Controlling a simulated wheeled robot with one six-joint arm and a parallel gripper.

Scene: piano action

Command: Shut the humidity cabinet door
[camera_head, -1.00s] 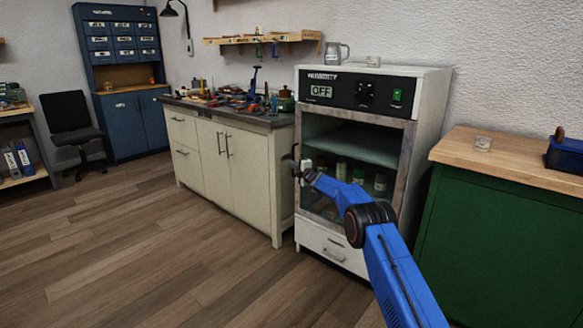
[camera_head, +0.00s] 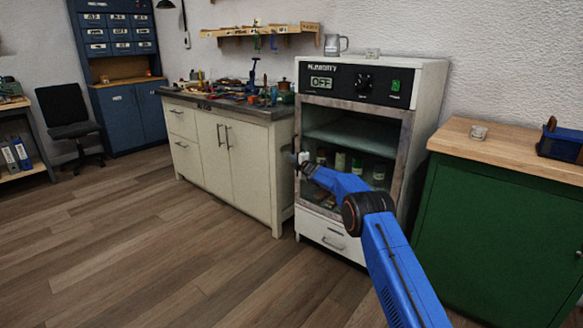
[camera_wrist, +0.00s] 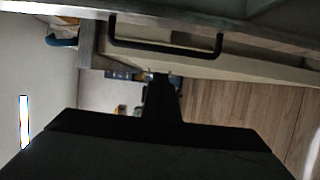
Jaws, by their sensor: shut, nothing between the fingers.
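The humidity cabinet (camera_head: 430,110) is a white upright unit with a black control panel (camera_head: 358,85) reading OFF. Its door (camera_head: 406,160) is a grey-metal frame around a clear pane, with shelves and jars visible behind. The door lies close to the cabinet front; I cannot tell whether a small gap is left. My gripper (camera_head: 300,160) is shut and empty at the door's left edge, by the handle area. In the wrist view, a dark bar handle (camera_wrist: 165,48) crosses above my gripper (camera_wrist: 160,78). Contact with the door is unclear.
A white drawer (camera_head: 333,240) sits below the door. A cream workbench (camera_head: 235,170) with tools on top stands just left of the cabinet. A green cabinet with a wooden top (camera_head: 490,150) stands to the right. The wooden floor (camera_head: 150,250) in front is clear.

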